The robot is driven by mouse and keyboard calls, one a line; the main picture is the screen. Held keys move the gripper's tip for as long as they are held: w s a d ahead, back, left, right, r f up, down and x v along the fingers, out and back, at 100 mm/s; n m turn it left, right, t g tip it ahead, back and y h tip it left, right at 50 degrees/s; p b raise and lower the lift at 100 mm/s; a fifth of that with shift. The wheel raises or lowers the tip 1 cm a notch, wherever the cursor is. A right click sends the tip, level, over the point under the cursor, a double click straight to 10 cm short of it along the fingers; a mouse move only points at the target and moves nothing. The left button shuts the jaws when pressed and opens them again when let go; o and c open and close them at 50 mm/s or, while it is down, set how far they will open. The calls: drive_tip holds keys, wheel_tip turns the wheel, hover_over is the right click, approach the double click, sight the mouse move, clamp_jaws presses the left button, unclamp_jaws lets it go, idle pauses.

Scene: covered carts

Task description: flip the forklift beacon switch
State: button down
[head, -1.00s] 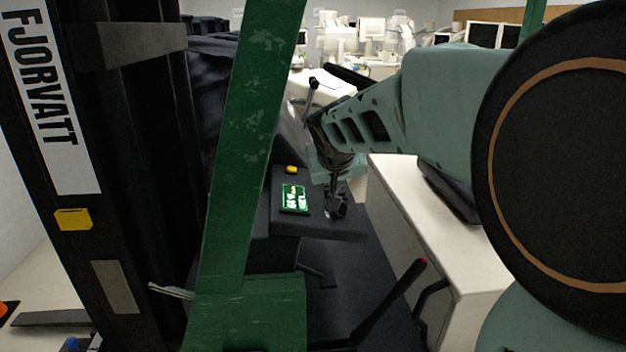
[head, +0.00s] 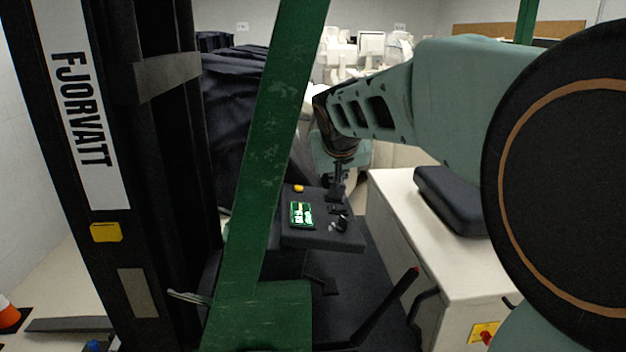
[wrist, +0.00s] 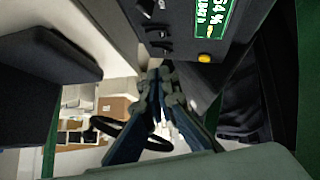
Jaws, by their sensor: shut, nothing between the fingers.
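A dark forklift console (head: 318,238) carries a lit green display (head: 301,214), a yellow button (head: 298,188) and small black switches (head: 338,210). In the wrist view, the console (wrist: 185,47) shows the display (wrist: 212,16), the yellow button (wrist: 204,58) and a column of black switches (wrist: 165,48). I cannot read which switch is the beacon's. My gripper (head: 336,197) is shut and empty at the console's far right part, close to the switches. In the wrist view, my gripper's fingertips (wrist: 160,75) meet just beyond the switch column. Contact with a switch cannot be told.
A green forklift post (head: 270,160) crosses in front of the console's left side. The black mast (head: 120,200) stands left. A white cabinet (head: 420,235) with a dark cushion (head: 450,200) stands right. A black steering wheel (wrist: 105,128) shows in the wrist view.

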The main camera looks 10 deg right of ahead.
drive_tip(key=shift+s+r, duration=0.15)
idle(0.3)
drive_tip(key=p, duration=0.4)
drive_tip(key=shift+w+d+r, duration=0.25)
drive_tip(key=shift+w+d, duration=0.05)
drive_tip(key=shift+d, duration=0.1)
drive_tip(key=shift+f, duration=0.2)
